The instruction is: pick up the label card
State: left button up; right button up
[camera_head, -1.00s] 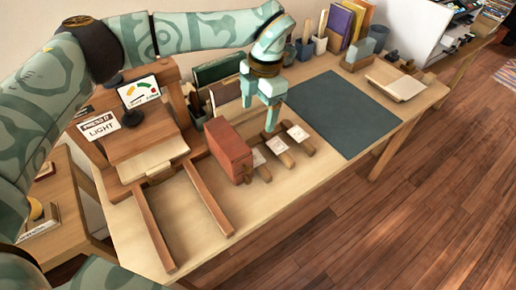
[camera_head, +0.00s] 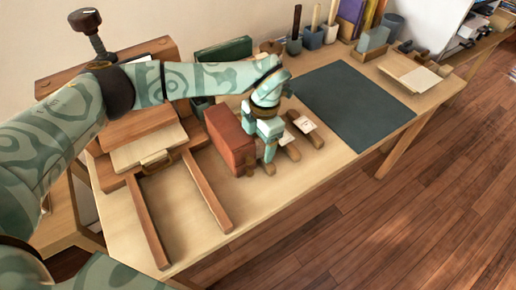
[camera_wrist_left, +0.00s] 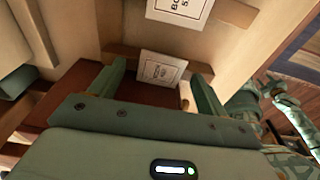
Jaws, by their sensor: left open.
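White label cards lie on small wooden holders in a row on the table. The far card (camera_head: 305,123) is clear of the gripper in the head view; another card (camera_head: 283,139) shows just beside my fingers. My left gripper (camera_head: 267,153) is open and points down over the near end of the row, beside the red-brown block (camera_head: 230,141). In the left wrist view, a printed card (camera_wrist_left: 160,71) lies between the open fingers, with its holder behind it. A second card (camera_wrist_left: 180,10) is beyond. Contact cannot be told. My right gripper (camera_wrist_left: 273,88) appears small and unclear at the wrist view's right.
A dark mat (camera_head: 357,104) lies to the right of the cards. Two wooden rails (camera_head: 207,192) extend from a wooden press at the left. Pots with tools (camera_head: 313,37) stand at the back. The table's front strip is clear.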

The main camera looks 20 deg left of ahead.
dwell(0.3)
pick_arm(q)
jog(key=c, duration=1.1)
